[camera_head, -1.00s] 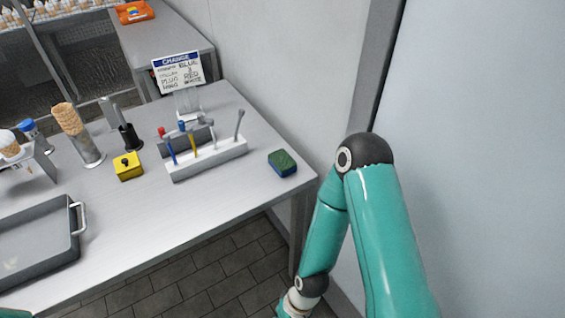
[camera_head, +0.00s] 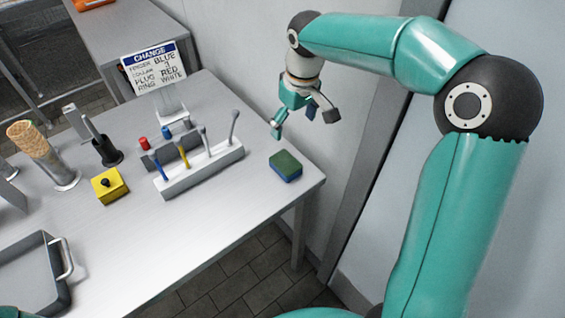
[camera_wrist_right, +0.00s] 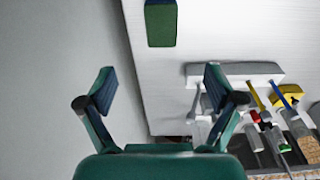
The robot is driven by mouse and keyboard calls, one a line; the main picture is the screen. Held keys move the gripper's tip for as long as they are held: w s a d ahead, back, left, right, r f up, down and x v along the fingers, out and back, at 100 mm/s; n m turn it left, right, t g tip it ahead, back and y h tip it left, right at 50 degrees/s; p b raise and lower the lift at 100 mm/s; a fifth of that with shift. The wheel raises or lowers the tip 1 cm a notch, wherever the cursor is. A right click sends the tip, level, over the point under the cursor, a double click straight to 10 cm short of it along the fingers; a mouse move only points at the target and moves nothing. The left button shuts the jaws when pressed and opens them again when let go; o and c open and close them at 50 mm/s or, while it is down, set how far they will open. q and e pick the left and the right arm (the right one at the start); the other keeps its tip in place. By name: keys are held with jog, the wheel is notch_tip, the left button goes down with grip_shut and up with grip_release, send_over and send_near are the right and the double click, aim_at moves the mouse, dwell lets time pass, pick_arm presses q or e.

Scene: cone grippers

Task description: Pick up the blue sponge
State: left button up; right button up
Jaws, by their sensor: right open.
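The blue sponge (camera_head: 285,170) has a green top and blue sides. It lies flat near the right end of the metal table, close to its edge. It also shows at the top of the right wrist view (camera_wrist_right: 161,24), ahead of the fingers. My right gripper (camera_head: 303,127) is open and empty, above and behind the sponge and apart from it. In the right wrist view its two fingers (camera_wrist_right: 158,92) stand wide apart with nothing between them. My left gripper is not in view.
A white rack (camera_head: 200,170) with several tools stands left of the sponge. Behind it is a CHANGE sign (camera_head: 155,68). A yellow box (camera_head: 109,186), a cone holder (camera_head: 62,178) and a grey tray (camera_head: 30,280) are further left. The wall is close behind the table; its front middle is clear.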

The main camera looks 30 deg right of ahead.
send_over(286, 162)
jog(key=f, duration=0.7)
jog(key=s+f, duration=0.1)
jog(key=f, duration=0.2)
jog(key=shift+d+f, duration=0.2)
jog(key=shift+f, duration=0.15)
jog(key=f, duration=0.2)
jog(key=w+f, duration=0.1)
jog(key=f, duration=0.2)
jog(key=shift+a+p, duration=0.2)
jog(key=shift+p, duration=0.2)
jog(key=shift+f, duration=0.3)
jog(key=shift+f+b, duration=0.25)
jog(key=shift+b, duration=0.1)
jog(key=c, duration=0.9)
jog(key=shift+o, duration=0.2)
jog(key=shift+r, duration=0.15)
